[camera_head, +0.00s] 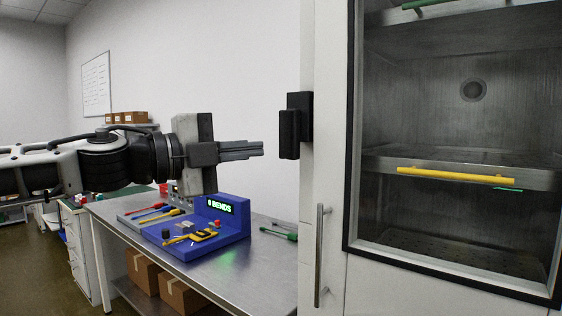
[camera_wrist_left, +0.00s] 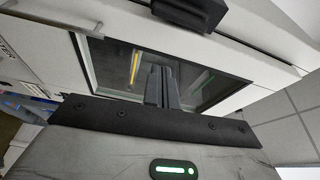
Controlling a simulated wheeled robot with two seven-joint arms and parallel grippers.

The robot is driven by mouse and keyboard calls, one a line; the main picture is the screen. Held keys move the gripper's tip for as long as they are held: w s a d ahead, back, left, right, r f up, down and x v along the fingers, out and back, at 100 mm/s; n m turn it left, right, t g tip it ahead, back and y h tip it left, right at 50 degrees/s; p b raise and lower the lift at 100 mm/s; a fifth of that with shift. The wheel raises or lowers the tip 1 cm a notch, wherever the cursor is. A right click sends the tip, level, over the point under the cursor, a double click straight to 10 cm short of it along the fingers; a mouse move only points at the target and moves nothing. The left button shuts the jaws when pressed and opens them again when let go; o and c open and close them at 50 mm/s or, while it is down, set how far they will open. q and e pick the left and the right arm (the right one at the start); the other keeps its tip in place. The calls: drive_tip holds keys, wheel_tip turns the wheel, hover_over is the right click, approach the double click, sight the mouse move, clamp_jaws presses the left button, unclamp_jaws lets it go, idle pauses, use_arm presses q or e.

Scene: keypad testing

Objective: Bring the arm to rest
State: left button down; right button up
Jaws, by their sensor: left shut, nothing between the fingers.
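My left arm comes in from the left in the head view and reaches out level above the steel table (camera_head: 262,262). My left gripper (camera_head: 262,149) is shut and empty, with its fingers pointing right toward the white cabinet. Its closed fingers also show in the left wrist view (camera_wrist_left: 161,86), in front of the cabinet's window. The blue keypad box (camera_head: 237,227) stands on the table below the gripper, its display lit with green text. The gripper is clear of the box. My right gripper is not in view.
The white cabinet (camera_head: 329,190) has a black latch (camera_head: 290,133), a vertical handle (camera_head: 320,255) and a window onto metal shelves. A yellow bar (camera_head: 455,175) lies along the middle shelf. Screwdrivers (camera_head: 152,212) lie left of the keypad, and a green-handled tool (camera_head: 280,233) to its right. Cardboard boxes (camera_head: 182,296) sit beneath the table.

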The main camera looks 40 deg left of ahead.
use_arm(q)
drive_tip(key=w+d+f+n+g+h, duration=0.1)
drive_tip(key=w+d+f, duration=0.3)
drive_tip(key=f, duration=0.5)
drive_tip(key=w+d+f+n+g+h, duration=0.1)
drive_tip(key=d+f+n+h, duration=0.1)
drive_tip(key=d+f, duration=0.6)
drive_tip(key=w+d+f+n+g+h, duration=0.1)
drive_tip(key=w+d+f+g, duration=0.2)
drive_tip(key=f, duration=0.7)
drive_tip(key=s+d+f+n+y, duration=0.2)
drive_tip(key=s+d+f+n, duration=0.1)
drive_tip(key=f, duration=0.6)
drive_tip(key=s+d+f+n+g+y, duration=0.1)
drive_tip(key=s+d+f+n+y, duration=0.1)
drive_tip(key=s+f+n, duration=0.4)
drive_tip(key=s+d+f+n+g+y, duration=0.1)
drive_tip(key=s+d+f+n, duration=0.3)
drive_tip(key=s+f, duration=0.4)
wheel_tip(320, 180, down, 4)
drive_tip(key=shift+r+n+y, duration=0.1)
drive_tip(key=shift+n+y, duration=0.4)
drive_tip(key=shift+n, duration=0.2)
drive_tip(key=shift+w, duration=0.1)
